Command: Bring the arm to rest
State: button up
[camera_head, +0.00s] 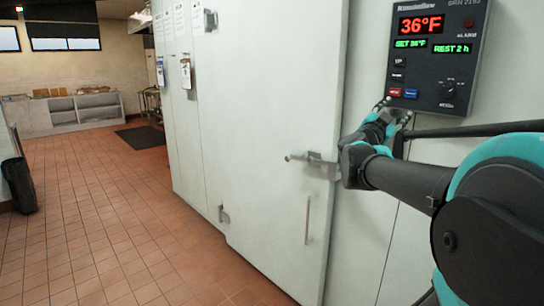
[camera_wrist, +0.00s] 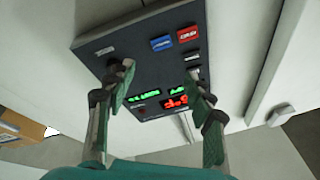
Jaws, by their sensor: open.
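My gripper (camera_head: 393,108) is at the lower left of a dark control panel (camera_head: 436,92) on the pale wall in the head view. The panel shows a red 36°F readout, a green SET 36°F, and a green REST 2 h. I cannot tell whether a fingertip touches the panel.
A large white door (camera_head: 265,140) with a metal latch (camera_head: 312,160) and a vertical handle (camera_head: 307,220) is left of my arm. The tiled floor (camera_head: 95,215) is open to the left. A dark bin (camera_head: 19,185) stands at the left edge, and a counter (camera_head: 75,112) stands far back.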

jog(key=w+a+f+n+t+y, duration=0.5)
jog(key=a+f+n+y, duration=0.5)
jog(key=a, duration=0.3)
jog(key=s+a+f+n+g+y, duration=0.1)
jog(key=a+f+n+g+y, duration=0.1)
jog(key=a+f+y, duration=0.35)
jog(key=s+a+f+n+g+y, duration=0.1)
jog(key=a+f+n+g+y, duration=0.15)
jog(key=f, duration=0.65)
jog(key=s+f+n+g+h, duration=0.1)
jog(key=s+f+g, duration=0.9)
jog(key=s+f, duration=1.2)
notch_tip(320, 180, down, 2)
jog(key=shift+s+a+f+g+h, duration=0.2)
jog(key=shift+a+g+h, duration=0.15)
jog(key=shift+h, duration=0.15)
